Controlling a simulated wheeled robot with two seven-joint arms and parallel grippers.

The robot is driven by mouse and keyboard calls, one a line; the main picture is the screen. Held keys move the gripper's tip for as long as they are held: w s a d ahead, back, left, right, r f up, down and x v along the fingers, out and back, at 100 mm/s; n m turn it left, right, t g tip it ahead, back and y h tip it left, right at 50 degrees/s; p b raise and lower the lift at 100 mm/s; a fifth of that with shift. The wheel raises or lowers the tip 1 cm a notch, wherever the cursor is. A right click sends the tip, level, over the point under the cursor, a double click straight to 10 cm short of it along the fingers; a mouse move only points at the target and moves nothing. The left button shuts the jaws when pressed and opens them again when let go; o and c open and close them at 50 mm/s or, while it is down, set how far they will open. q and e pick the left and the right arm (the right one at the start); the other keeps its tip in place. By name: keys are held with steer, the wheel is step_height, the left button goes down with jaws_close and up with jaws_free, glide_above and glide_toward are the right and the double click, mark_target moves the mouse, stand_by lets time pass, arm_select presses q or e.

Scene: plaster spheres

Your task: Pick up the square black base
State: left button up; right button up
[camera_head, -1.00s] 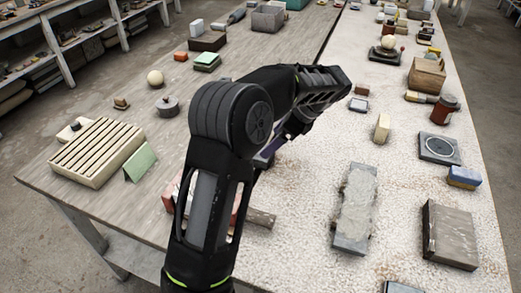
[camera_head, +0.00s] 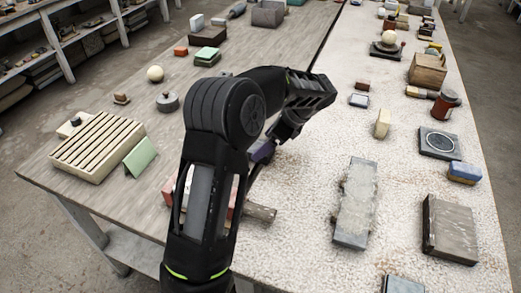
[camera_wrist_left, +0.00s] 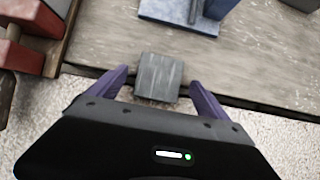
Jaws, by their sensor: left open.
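The square black base (camera_wrist_left: 159,72) shows in the left wrist view as a small, dark, square block with a worn top. It lies near the seam between the wooden board and the speckled white tabletop. My left gripper (camera_wrist_left: 157,78) is open, with one purple finger on each side of the base in the picture. I cannot tell whether the fingers touch it or how far above it they are. In the head view my left gripper (camera_head: 262,151) is partly visible below the black wrist, and my arm hides the base. My right gripper is not in view.
A blue-grey plate with an upright post (camera_wrist_left: 180,12) stands beyond the base. A red and grey object (camera_wrist_left: 22,52) is at the left. In the head view, a long stone slab (camera_head: 355,205) and a cream block (camera_head: 383,123) lie right of my arm, with clear tabletop between.

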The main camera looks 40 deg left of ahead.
arm_select(q)
steer(key=shift+x, duration=1.5)
jaws_close()
